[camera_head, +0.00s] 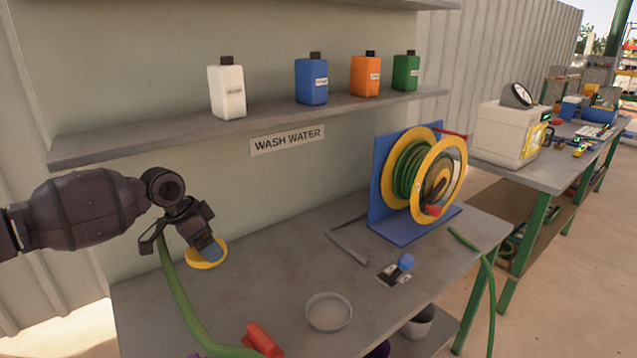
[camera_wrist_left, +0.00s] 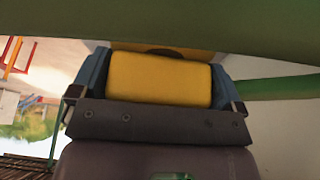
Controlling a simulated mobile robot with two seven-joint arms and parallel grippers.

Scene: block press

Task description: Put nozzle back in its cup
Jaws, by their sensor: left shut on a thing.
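My left gripper (camera_head: 207,250) is shut on a yellow piece (camera_head: 204,261), seemingly the nozzle, over the left part of the bench. In the left wrist view the yellow piece (camera_wrist_left: 160,77) fills the space between the blue fingertips. A green hose (camera_head: 183,305) runs down from beside this gripper towards a red part (camera_head: 262,339) at the bench's front. The hose also crosses the top of the wrist view (camera_wrist_left: 200,25). A round grey dish (camera_head: 328,325) sits on the bench; I cannot tell whether it is the nozzle's cup. My right gripper is not in view.
A hose reel (camera_head: 440,180) on a blue stand is at the bench's right. A grey bent bar (camera_head: 347,248) and a blue-knobbed piece (camera_head: 404,262) lie on the bench (camera_head: 270,265). A shelf (camera_head: 180,135) with several bottles hangs above. The bench middle is mostly clear.

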